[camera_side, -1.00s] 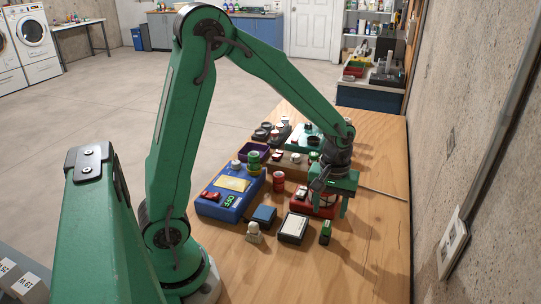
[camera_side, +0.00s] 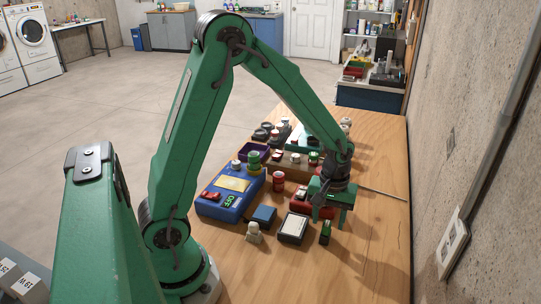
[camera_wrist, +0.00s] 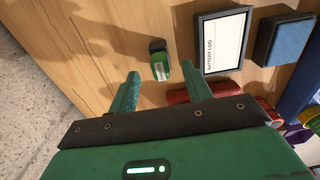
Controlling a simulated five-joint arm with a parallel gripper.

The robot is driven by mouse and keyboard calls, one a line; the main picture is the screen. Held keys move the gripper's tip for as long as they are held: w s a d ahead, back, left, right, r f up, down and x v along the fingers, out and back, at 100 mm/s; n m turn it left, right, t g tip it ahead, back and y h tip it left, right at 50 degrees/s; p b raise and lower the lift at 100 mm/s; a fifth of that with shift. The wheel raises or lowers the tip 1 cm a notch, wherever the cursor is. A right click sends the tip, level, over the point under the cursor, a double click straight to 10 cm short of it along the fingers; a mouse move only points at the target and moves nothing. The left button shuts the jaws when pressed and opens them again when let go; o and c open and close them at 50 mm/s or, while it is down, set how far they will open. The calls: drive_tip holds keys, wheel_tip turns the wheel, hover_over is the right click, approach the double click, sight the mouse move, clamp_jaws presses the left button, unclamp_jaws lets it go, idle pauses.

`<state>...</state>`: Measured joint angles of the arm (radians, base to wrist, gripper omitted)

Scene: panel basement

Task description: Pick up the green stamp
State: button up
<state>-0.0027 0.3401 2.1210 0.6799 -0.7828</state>
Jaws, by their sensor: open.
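The green stamp (camera_side: 325,232) is a small upright block, green with a dark part and a pale patch, on the wooden table (camera_side: 365,255) right of the white-topped battery log.
The battery log (camera_wrist: 222,40) lies close beside the stamp, with a blue pad (camera_wrist: 285,38) past it. A red box (camera_side: 300,207) is partly hidden by my gripper. A beige figure (camera_side: 253,233) stands left. The table's right side is clear.

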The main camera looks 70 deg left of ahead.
sight(327, 224)
drive_tip(key=shift+s+f, duration=0.2)
drive_tip(key=shift+f, duration=2.15)
clamp_jaws()
drive_tip(key=shift+r, duration=0.15)
drive_tip(key=shift+w+r, duration=0.1)
drive_tip(key=shift+r, duration=0.65)
wheel_tip(327, 224, up, 2)
drive_tip(key=shift+r, duration=0.1)
drive_tip(key=s+d+r, duration=0.6)
drive_tip(key=d+r, duration=0.1)
drive_tip(key=d, duration=0.3)
